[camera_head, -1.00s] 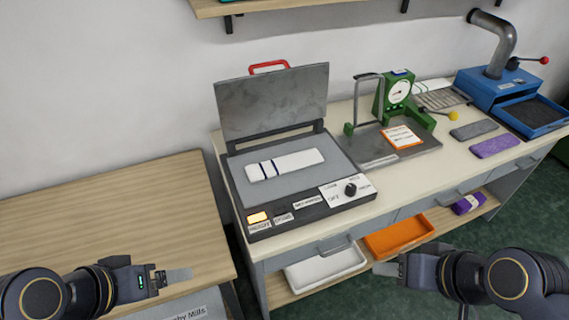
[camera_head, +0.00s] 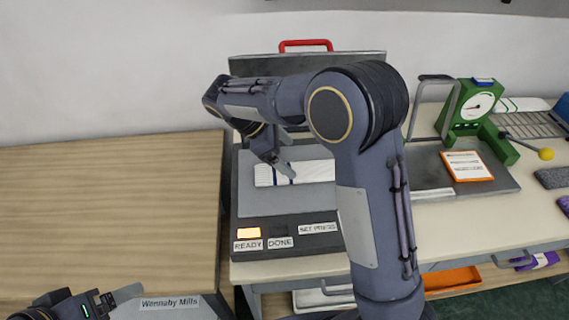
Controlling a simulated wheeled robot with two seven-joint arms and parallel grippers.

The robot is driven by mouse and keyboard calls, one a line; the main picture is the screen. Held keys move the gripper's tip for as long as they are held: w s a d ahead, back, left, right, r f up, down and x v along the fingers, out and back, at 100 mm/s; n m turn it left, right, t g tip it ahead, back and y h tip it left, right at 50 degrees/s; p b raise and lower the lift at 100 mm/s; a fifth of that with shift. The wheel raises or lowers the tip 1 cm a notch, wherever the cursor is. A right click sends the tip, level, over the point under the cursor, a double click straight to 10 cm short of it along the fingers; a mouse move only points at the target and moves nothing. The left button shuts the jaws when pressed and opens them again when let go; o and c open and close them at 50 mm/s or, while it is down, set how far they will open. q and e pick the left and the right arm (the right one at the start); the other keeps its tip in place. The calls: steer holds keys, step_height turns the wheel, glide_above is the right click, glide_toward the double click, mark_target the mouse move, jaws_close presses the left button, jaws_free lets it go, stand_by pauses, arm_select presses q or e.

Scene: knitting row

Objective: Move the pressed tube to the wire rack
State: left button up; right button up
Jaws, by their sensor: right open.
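The pressed tube, a flat white knitted piece with dark blue stripes (camera_head: 312,172), lies on the grey bed of the open press (camera_head: 308,203). My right arm reaches across the press and hides part of the bed and the tube's right end. My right gripper (camera_head: 287,160) is open, pointing down over the tube's striped left part; I cannot tell if it touches. The wire rack (camera_head: 530,125) stands at the far right of the bench, beyond the green gauge, with a white piece (camera_head: 520,104) at its back. My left gripper (camera_head: 128,294) is low at the left, away from the tube; its jaw opening is unclear.
The press lid with a red handle (camera_head: 306,44) stands raised behind the bed. The green gauge stand (camera_head: 478,110) and an orange-edged card (camera_head: 466,166) lie between press and rack. A yellow-knobbed lever (camera_head: 546,154) sticks out there. The wooden table (camera_head: 110,200) at left is bare.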

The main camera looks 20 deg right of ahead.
mark_target(305, 169)
steer(key=shift+w+a+f+n, duration=0.3)
steer(key=shift+w+a, duration=0.05)
steer(key=shift+w, duration=0.1)
steer(key=shift+w+f+h, duration=0.1)
steer(key=shift+f+h, duration=0.15)
steer(key=shift+h, duration=0.05)
steer(key=x, duration=0.7)
steer(key=shift+d+r+p, duration=0.1)
steer(key=shift+d+p, duration=0.2)
steer(key=shift+p, duration=0.05)
steer(key=c, duration=1.1)
steer(key=shift+o, duration=0.2)
steer(key=shift+r, duration=0.15)
